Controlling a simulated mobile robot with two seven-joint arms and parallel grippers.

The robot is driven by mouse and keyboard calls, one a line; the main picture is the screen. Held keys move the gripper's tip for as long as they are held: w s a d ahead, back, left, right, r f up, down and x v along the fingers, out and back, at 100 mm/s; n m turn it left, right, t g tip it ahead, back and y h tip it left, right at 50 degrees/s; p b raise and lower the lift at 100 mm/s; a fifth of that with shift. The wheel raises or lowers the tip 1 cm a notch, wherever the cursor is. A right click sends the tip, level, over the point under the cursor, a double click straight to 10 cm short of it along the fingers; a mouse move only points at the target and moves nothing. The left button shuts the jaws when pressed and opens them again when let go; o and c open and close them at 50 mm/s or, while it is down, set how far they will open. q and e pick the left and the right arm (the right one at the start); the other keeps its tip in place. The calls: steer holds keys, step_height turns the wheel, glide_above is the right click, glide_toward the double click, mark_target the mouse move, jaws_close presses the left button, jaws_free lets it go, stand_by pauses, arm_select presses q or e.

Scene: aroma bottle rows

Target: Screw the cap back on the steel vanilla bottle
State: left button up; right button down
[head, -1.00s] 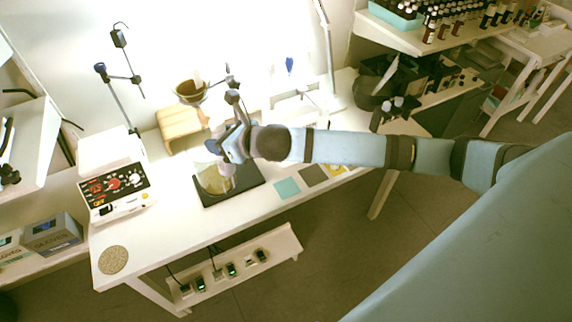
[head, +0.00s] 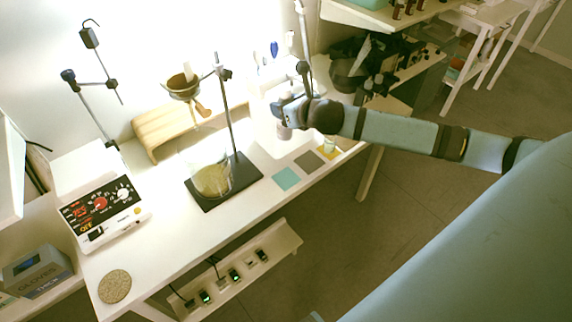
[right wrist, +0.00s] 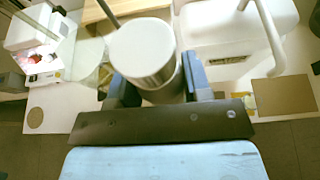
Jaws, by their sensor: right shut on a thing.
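My right gripper (head: 287,114) is shut on a steel-grey cylinder (head: 284,132) and holds it upright above the right part of the white table. In the right wrist view the cylinder (right wrist: 144,52) shows a pale, flat round top and a brushed metal side between the dark fingers (right wrist: 158,86). I cannot tell whether it is the vanilla bottle or a cap. A small pale container (head: 329,144) stands on the yellow mat (head: 326,153) to the right of the gripper; its label is too small to read. My left gripper is not in view.
A glass beaker (head: 211,180) with yellowish content stands on a black stand base (head: 243,168) with an upright rod. Teal (head: 286,178) and grey (head: 308,162) mats near the front edge look bare. A hotplate-like device (head: 103,206) and cork disc (head: 115,286) are at left.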

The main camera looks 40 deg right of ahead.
steer(key=shift+d, duration=0.2)
step_height(320, 180, down, 16)
steer(key=b, duration=0.1)
stand_by(0.4)
steer(key=shift+f, duration=0.2)
steer(key=shift+f+b, duration=0.35)
steer(key=shift+f, duration=1.45)
steer(key=shift+f, duration=0.15)
steer(key=c, duration=0.6)
jaws_free()
steer(key=shift+o, duration=0.2)
